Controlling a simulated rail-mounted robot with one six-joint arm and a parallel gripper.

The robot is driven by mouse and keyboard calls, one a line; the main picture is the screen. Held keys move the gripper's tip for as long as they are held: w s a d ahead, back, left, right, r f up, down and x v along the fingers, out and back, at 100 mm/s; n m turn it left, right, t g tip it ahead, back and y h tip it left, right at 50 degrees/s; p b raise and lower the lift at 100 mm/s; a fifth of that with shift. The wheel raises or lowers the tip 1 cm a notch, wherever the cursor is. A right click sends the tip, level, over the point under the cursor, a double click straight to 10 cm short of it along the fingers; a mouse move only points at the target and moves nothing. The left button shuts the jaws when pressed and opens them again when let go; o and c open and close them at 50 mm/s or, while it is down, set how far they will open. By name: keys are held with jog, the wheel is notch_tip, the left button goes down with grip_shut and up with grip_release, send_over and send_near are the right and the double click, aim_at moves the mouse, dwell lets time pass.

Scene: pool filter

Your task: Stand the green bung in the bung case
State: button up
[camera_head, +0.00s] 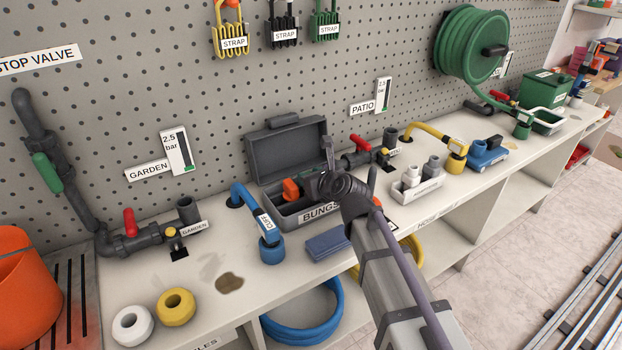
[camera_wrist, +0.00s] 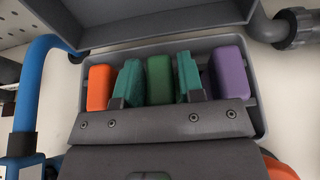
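The open grey bung case (camera_head: 311,214) stands on the bench against the pegboard, its lid (camera_head: 283,152) raised. In the wrist view the case (camera_wrist: 262,112) holds an orange bung (camera_wrist: 99,88) at left and a purple bung (camera_wrist: 230,80) at right. The green bung (camera_wrist: 159,79) is upright between them, in line with the middle of the case. My gripper (camera_wrist: 160,90) has one teal-padded finger on each side of it, close to its faces. Contact with the bung is unclear, and the bung's lower end is hidden. In the head view my arm hides part of the case.
A blue pipe (camera_head: 258,220) stands left of the case. A blue-grey block (camera_head: 327,243) lies in front. A white tray of fittings (camera_head: 415,185) and a yellow pipe (camera_head: 440,142) stand to the right. Yellow (camera_head: 176,306) and white rings (camera_head: 132,325) lie at front left.

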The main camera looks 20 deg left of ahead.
jog(key=shift+o, duration=1.2)
jog(key=shift+r, duration=0.25)
jog(key=p+v, duration=0.5)
jog(key=v, duration=0.7)
jog(key=shift+f, duration=0.1)
